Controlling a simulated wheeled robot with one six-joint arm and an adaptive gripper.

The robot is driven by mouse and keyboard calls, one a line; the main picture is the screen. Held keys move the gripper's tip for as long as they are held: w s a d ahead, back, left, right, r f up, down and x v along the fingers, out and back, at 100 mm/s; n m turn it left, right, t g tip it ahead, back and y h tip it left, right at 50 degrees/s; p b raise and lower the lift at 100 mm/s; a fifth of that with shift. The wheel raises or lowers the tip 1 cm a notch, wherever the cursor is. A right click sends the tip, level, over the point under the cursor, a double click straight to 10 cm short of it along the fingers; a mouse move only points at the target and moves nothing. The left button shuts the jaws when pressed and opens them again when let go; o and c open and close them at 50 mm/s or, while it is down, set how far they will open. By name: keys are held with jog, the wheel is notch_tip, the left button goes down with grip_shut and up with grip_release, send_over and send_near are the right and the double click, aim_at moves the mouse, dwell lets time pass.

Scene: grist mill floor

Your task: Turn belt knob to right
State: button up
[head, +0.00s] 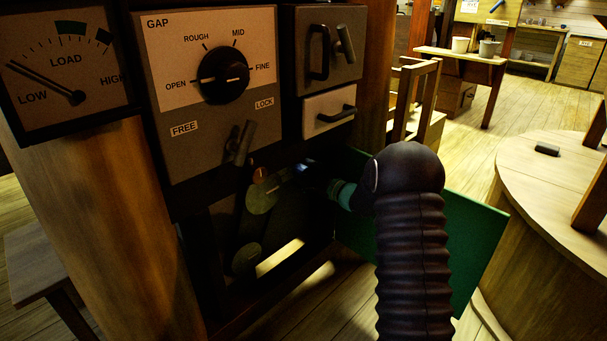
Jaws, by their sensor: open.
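The belt knob appears to be in the dark opening below the gap panel. There an olive-green round part (262,197) with a small reddish mark on top shows, partly hidden by shadow. I cannot tell for sure that it is the knob or which way it points. My gripper (283,177) reaches into this opening from the right, past a teal ring on my wrist. It is open, with its fingers in shadow near the round part. I cannot tell whether they touch it. A second olive round part (247,257) sits lower in the opening.
A green door panel (455,245) stands swung out right of the opening, behind my arm. Above are the gap dial (223,76), a lock lever (244,142) and a drawer handle (336,117). The load gauge (66,75) is left. A round wooden table (560,190) stands right.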

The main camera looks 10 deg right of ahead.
jog(key=shift+w+a, duration=0.3)
jog(key=shift+w, duration=0.1)
jog(key=c, duration=1.1)
jog(key=shift+c, duration=0.2)
